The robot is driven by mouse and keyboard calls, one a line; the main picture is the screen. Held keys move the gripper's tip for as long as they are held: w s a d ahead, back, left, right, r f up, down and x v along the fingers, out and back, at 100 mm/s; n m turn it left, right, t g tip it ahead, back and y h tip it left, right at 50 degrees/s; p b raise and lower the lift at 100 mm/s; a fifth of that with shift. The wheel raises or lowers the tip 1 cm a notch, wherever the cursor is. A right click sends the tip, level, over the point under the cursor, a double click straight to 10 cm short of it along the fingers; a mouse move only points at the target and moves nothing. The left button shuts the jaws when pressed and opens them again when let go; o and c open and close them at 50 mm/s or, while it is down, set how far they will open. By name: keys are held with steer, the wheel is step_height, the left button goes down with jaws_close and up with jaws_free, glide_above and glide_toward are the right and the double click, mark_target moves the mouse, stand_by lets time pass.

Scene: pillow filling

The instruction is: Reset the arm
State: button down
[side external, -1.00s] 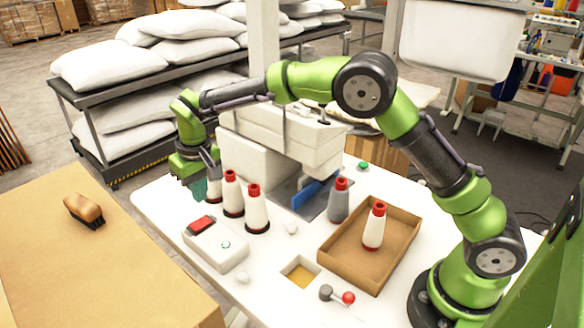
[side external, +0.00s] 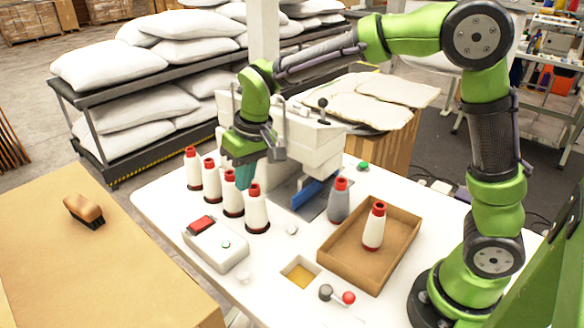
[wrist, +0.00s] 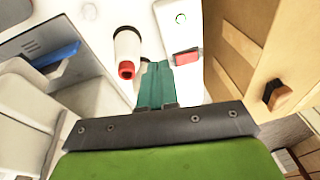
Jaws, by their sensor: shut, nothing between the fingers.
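My gripper (side external: 244,177) is shut and empty, with its teal fingers pointing down above the white table (side external: 160,203). In the side view it hangs just behind a row of white bobbins with red tops (side external: 256,208). In the wrist view the teal fingers (wrist: 157,75) are together, with one bobbin (wrist: 127,50) beside them to the left. My arm is raised and bent, its elbow high at the upper right. Whether the fingers touch a bobbin cannot be told from the side view.
A white sewing machine (side external: 318,150) stands behind the gripper. A grey bobbin (side external: 339,202) stands near a cardboard tray (side external: 345,272) holding one white bobbin (side external: 374,228). A control box (side external: 215,246) sits at the front. A brush (side external: 84,211) lies on the brown table at left.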

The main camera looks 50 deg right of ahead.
steer(key=s+d+r+m+t, duration=0.1)
steer(key=s+d+r+t, duration=0.1)
steer(key=s, duration=0.7)
steer(key=s+d+r+m+t, duration=0.2)
steer(key=s+d+r, duration=0.3)
steer(key=s, duration=0.5)
steer(key=shift+s+d+r+t+y, duration=0.15)
steer(key=shift+d+t+y, duration=0.25)
steer(key=shift+d+t, duration=0.3)
